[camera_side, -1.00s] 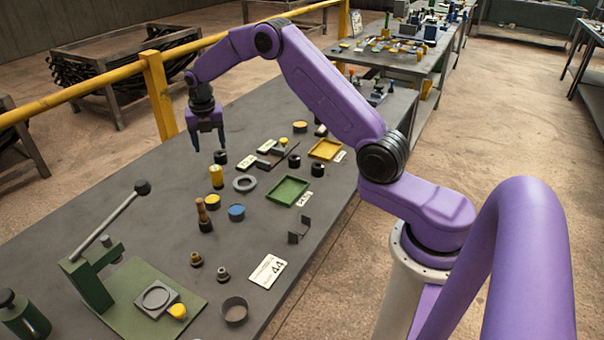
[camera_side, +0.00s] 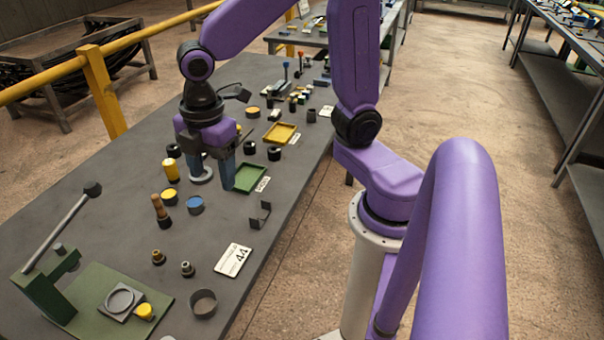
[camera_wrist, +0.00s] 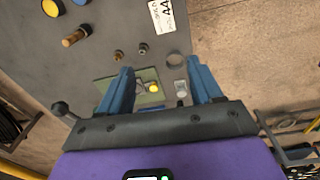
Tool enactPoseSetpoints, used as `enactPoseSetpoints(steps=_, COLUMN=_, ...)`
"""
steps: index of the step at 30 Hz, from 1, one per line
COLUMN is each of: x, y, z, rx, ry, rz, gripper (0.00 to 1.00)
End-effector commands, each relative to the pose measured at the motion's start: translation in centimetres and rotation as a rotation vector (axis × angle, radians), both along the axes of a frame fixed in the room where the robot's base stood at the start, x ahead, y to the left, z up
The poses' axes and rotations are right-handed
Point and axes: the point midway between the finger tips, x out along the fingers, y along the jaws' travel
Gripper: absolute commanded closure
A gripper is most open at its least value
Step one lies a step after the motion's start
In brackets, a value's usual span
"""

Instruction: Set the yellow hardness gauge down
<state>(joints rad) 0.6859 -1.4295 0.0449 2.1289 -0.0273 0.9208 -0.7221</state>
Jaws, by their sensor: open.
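Several yellow things show, and I cannot tell for certain which is the hardness gauge. An upright yellow cylinder (camera_side: 171,170) stands on the grey bench. In front of it lies a low yellow-topped disc (camera_side: 168,194), which also shows in the wrist view (camera_wrist: 50,8). A small yellow piece (camera_side: 144,312) sits on the green press base beside a grey round seat. My gripper (camera_side: 213,181) is open, fingers down, over the bench by the grey ring and green tray. In the wrist view nothing is held between its blue fingers (camera_wrist: 158,75).
The green tray (camera_side: 236,184) lies close to my fingers, with a yellow tray (camera_side: 295,127) beyond. A white card (camera_side: 233,260) lies near the edge.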

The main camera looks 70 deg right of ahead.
Motion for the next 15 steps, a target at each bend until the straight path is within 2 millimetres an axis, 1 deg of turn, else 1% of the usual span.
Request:
enactPoseSetpoints(steps=1, x=-2.2, y=-0.3, z=0.2, rx=0.006, ry=0.003, rz=-0.036, gripper=0.35)
enactPoseSetpoints(steps=3, x=-5.1, y=-0.9, z=0.1, rx=0.013, ry=0.011, rz=-0.102, gripper=0.35)
enactPoseSetpoints(steps=6, x=-8.8, y=-2.1, z=0.0, rx=0.019, ry=0.022, rz=-0.194, gripper=0.35)
enactPoseSetpoints(steps=9, x=-11.7, y=-3.3, z=-0.3, rx=0.023, ry=0.032, rz=-0.271, gripper=0.35)
enactPoseSetpoints(steps=10, x=-12.4, y=-3.6, z=-0.4, rx=0.023, ry=0.034, rz=-0.291, gripper=0.35)
enactPoseSetpoints(steps=12, x=-13.7, y=-4.3, z=-0.7, rx=0.024, ry=0.039, rz=-0.329, gripper=0.35)
enactPoseSetpoints(steps=15, x=-14.9, y=-5.0, z=-0.9, rx=0.024, ry=0.042, rz=-0.366, gripper=0.35)
